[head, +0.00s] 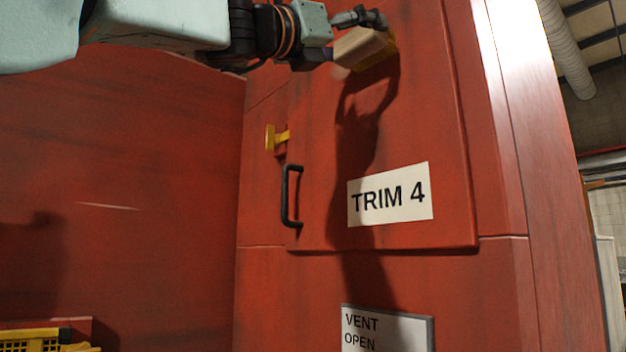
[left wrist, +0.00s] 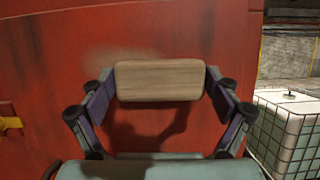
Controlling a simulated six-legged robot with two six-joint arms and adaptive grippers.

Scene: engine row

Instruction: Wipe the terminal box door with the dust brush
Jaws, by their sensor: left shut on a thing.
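The terminal box door (head: 420,130) is a red panel with a black handle (head: 287,195), a yellow latch (head: 277,138) and a white "TRIM 4" label (head: 390,195). My left gripper (head: 358,20) is at the upper part of the door, shut on the dust brush (head: 362,47). The brush has a pale wooden block with a yellowish edge towards the door. In the left wrist view the wooden block (left wrist: 160,80) sits between the two fingers, close against the red surface. A dusty pale patch (left wrist: 115,62) shows beside it. Whether the bristles touch is hidden. My right gripper is not in view.
A "VENT OPEN" sign (head: 388,328) is below the door. A yellow crate (head: 30,340) is at the lower left. A red wall (head: 120,180) stands at left. A caged white tank (left wrist: 290,130) is at right in the left wrist view.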

